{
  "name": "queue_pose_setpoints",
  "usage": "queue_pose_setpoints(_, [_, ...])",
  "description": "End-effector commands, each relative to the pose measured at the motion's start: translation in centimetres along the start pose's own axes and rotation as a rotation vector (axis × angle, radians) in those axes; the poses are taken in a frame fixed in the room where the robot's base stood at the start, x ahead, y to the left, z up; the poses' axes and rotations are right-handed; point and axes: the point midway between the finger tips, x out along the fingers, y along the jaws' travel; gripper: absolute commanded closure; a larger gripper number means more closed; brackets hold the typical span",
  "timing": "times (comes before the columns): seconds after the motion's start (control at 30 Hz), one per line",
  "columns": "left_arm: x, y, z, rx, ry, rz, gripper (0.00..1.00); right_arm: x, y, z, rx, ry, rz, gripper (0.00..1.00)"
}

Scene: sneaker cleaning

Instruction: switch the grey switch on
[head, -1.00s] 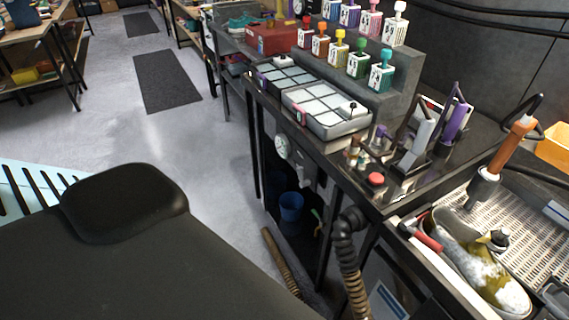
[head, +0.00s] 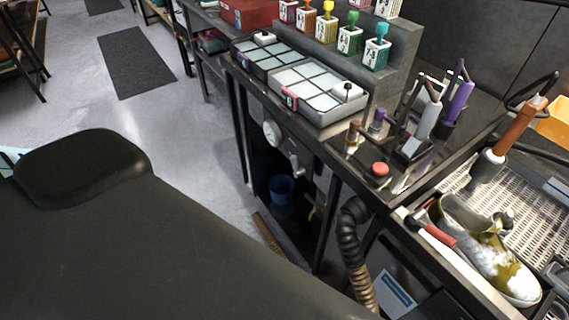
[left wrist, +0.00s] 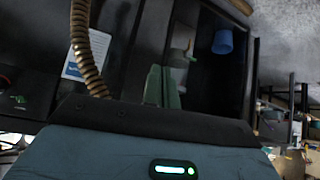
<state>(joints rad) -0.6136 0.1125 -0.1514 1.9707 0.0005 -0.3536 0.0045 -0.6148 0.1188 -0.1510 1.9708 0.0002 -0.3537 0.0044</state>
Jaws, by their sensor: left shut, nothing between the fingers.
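A grey lever-like part, which looks like the grey switch (head: 296,166), sticks out from the front of the dark workbench in the head view, just right of a round white gauge (head: 272,133). Whether it is on or off is too small to tell. My left gripper (left wrist: 162,68) shows in the left wrist view as two dark green fingers close together, shut and empty. It points toward the open, dark space under the bench. I cannot make out the switch in that view. My left gripper is not visible in the head view, and my right gripper is in neither view.
A ribbed hose (head: 354,235) hangs at the bench front; it also shows in the left wrist view (left wrist: 85,50). A blue bucket (head: 281,190) stands under the bench. A red button (head: 380,169) and tray (head: 318,98) are on top. Floor (head: 195,130) left of the bench is clear.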

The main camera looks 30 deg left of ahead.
Motion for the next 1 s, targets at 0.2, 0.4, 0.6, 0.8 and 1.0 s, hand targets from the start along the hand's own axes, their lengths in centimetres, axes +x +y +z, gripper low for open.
queue_pose_setpoints(0.2, [2.5,-2.7,-2.6,-0.206,0.059,-0.031,1.0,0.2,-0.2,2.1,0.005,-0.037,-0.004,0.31])
queue_pose_setpoints(0.4, [7.5,-9.5,-10.8,-0.812,0.282,-0.029,1.0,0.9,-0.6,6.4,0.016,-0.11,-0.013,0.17])
queue_pose_setpoints(0.6, [9.5,-16.1,-19.5,-1.418,0.542,0.13,1.0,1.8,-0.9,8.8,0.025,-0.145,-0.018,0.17])
queue_pose_setpoints(0.8, [9.1,-19.8,-24.6,-1.769,0.69,0.32,1.0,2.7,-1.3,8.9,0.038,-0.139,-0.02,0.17])
queue_pose_setpoints(1.0, [8.7,-20.6,-26.0,-1.86,0.724,0.387,1.0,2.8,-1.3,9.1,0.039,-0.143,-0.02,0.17])
